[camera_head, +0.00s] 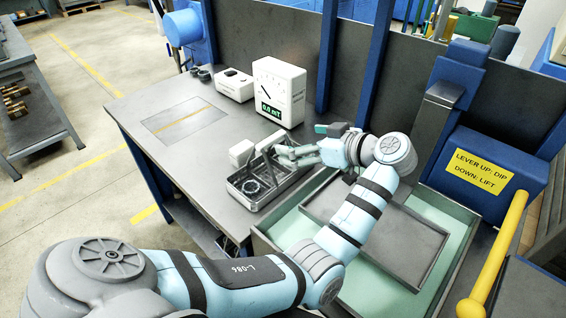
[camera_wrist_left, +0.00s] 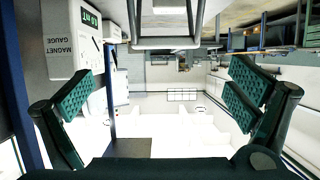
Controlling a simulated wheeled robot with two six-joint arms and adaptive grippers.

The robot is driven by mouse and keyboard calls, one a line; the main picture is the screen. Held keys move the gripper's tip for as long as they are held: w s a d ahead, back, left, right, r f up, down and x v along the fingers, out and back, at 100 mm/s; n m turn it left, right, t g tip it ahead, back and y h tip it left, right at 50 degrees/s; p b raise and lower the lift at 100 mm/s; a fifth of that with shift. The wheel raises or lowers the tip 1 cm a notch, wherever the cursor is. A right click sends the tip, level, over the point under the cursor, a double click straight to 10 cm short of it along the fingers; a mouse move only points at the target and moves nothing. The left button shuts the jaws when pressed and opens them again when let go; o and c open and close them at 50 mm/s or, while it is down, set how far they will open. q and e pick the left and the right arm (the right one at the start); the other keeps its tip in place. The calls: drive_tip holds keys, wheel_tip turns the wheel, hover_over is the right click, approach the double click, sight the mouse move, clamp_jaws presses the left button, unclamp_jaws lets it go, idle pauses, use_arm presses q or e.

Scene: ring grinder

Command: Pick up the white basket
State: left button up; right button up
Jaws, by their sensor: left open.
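A small metal basket (camera_head: 250,198) with a pale rim sits on the grey bench near its front edge, with dark rings (camera_head: 251,186) inside. A handle with a white block (camera_head: 242,152) rises over it. My left gripper (camera_head: 284,154) is open and empty, at the right of the handle and above the basket's right side. In the left wrist view its two green-padded fingers (camera_wrist_left: 160,88) are spread wide. A grey frame, seemingly the handle (camera_wrist_left: 166,43), shows at the top between them, apart from the pads. My right gripper is out of view.
A white magnet gauge (camera_head: 281,92) stands behind the basket, and it also shows in the left wrist view (camera_wrist_left: 66,42). A green-lined tank (camera_head: 290,232) with a grey tray (camera_head: 405,245) lies to the right. A yellow lever (camera_head: 494,255) and blue posts stand nearby.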

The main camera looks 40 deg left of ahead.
use_arm(q)
drive_tip(key=s+x, duration=0.1)
drive_tip(key=x, duration=1.2)
drive_tip(key=shift+w+a+f+p, duration=0.15)
drive_tip(key=shift+a+f+p, duration=0.15)
drive_tip(key=shift+f+p, duration=0.15)
drive_tip(key=shift+d, duration=0.15)
drive_tip(key=c, duration=2)
drive_tip(key=shift+r, duration=0.1)
